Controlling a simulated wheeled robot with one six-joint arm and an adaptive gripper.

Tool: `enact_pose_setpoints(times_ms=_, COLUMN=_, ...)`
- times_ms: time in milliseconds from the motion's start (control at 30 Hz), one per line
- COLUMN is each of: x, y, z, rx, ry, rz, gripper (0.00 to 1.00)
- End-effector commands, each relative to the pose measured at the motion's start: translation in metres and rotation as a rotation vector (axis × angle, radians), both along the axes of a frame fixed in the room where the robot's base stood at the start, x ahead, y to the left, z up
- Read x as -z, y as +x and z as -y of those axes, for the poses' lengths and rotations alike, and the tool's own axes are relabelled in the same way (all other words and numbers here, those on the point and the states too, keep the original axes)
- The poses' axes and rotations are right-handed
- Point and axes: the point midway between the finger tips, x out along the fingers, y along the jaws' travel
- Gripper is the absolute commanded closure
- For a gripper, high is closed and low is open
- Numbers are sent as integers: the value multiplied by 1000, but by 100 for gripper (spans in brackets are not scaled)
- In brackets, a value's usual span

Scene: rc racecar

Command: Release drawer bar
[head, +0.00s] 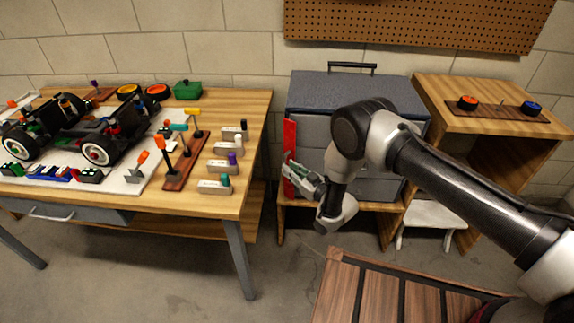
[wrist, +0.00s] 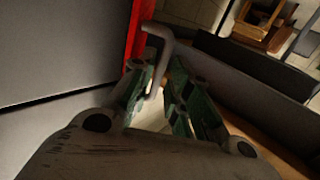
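A red bar (head: 290,150) stands upright along the left front edge of the grey tool chest (head: 345,92). In the wrist view the red bar (wrist: 140,32) runs down at top centre, with a bent grey handle (wrist: 166,48) beside it. My gripper (head: 291,172) is at the lower part of the bar in the head view and hides some of it. In the wrist view its green-padded fingers (wrist: 160,74) are apart, and the handle's lower end reaches into the gap, close to the left finger. Whether it touches a finger is unclear.
The chest stands on a low wooden bench, its drawer fronts partly behind my arm. A wooden table (head: 255,110) on the left holds car chassis and tools. A wooden shelf unit (head: 450,120) stands right, with a white stool (head: 432,216) beneath. Open floor lies between table and chest.

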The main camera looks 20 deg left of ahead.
Motion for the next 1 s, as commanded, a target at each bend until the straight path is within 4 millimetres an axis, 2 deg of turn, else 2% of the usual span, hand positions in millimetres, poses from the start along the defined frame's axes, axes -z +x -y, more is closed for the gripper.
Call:
enact_pose_setpoints(times_ms=100, x=0, y=9, z=-17, rx=1, ry=0, rz=2, gripper=81)
enact_pose_setpoints(times_ms=300, x=0, y=17, z=-30, rx=2, ry=0, rz=1, gripper=81)
enact_pose_setpoints(times_ms=533, x=0, y=18, z=-31, rx=3, ry=-1, rz=0, gripper=81)
enact_pose_setpoints(times_ms=567, x=0, y=18, z=-31, rx=3, ry=-1, rz=0, gripper=83)
enact_pose_setpoints(times_ms=667, x=0, y=18, z=-31, rx=3, ry=-1, rz=0, gripper=100)
enact_pose_setpoints(times_ms=1000, x=0, y=16, z=-32, rx=18, ry=-1, rz=0, gripper=100)
